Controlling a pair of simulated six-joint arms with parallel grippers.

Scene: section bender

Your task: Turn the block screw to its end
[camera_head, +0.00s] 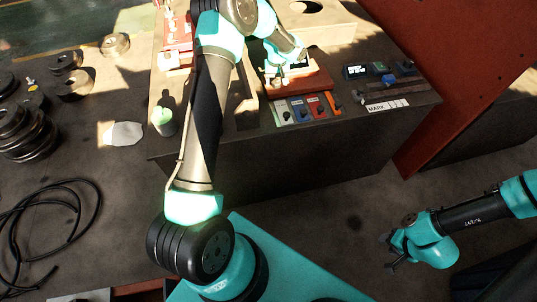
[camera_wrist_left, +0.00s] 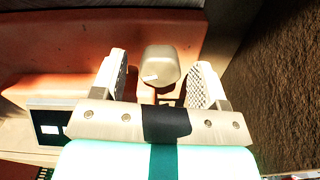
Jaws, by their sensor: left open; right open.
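In the left wrist view, a rounded pale metal screw head (camera_wrist_left: 160,66) stands out from an orange-red block (camera_wrist_left: 60,58). I take it for the block screw. My left gripper (camera_wrist_left: 158,82) is open, with one ridged finger on each side of the head and visible gaps to both. How deep the fingers reach around it I cannot tell. In the head view my left gripper (camera_head: 286,68) is over the red block (camera_head: 308,84) on the bench; the screw is not clear there. My right gripper (camera_head: 388,252) is open and empty at the lower right, away from the bench.
Coloured switch panels (camera_head: 300,109) and a small display (camera_head: 356,72) sit near the block. A green-topped cup (camera_head: 163,121), steel rollers (camera_head: 25,130) and a black cable (camera_head: 50,225) lie at left. A large red panel (camera_head: 470,60) rises at right.

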